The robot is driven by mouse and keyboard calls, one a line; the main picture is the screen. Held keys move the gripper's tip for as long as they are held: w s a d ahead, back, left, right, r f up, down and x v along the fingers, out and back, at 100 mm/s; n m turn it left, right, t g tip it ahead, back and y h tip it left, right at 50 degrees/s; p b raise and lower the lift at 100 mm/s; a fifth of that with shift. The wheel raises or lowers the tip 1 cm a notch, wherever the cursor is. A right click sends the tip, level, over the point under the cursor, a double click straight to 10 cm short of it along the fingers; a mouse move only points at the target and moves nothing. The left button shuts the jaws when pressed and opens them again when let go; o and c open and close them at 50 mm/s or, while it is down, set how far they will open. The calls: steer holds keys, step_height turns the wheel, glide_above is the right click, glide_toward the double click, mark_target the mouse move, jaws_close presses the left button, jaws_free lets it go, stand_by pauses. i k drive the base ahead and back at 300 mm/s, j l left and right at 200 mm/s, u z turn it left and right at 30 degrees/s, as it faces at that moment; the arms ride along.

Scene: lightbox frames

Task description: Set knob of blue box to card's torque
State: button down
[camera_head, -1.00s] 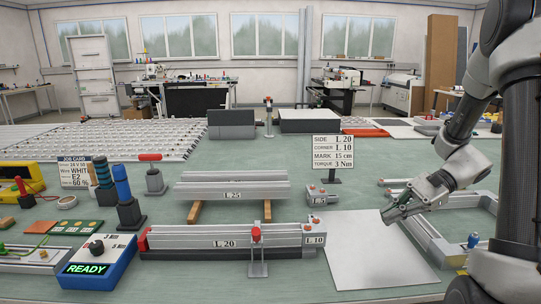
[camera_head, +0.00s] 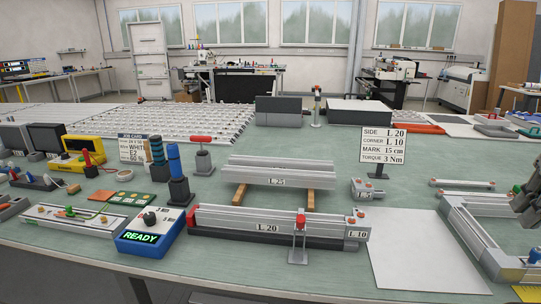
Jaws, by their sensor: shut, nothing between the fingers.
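The blue box (camera_head: 133,249) sits at the front left of the bench, with a green READY display on its front. Its dark round knob (camera_head: 150,218) stands on the pale top, among printed marks too small to read surely. The knob's pointing direction cannot be told. The card (camera_head: 384,147) stands upright at the right and reads SIDE L 20, CORNER L 10, MARK 15 cm, TORQUE 3 Nm. My gripper (camera_head: 519,193) is at the right picture edge, partly cut off, shut and empty, far to the right of the blue box.
A blue-handled tool (camera_head: 174,160) stands upright behind the box. Aluminium profiles labelled L 20 (camera_head: 258,222) and L 25 (camera_head: 278,175) lie right of it. A white sheet (camera_head: 420,255) covers the front right. A job card (camera_head: 132,149) stands at the back left.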

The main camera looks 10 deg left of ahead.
mark_target(150, 218)
steer(key=u, duration=1.55)
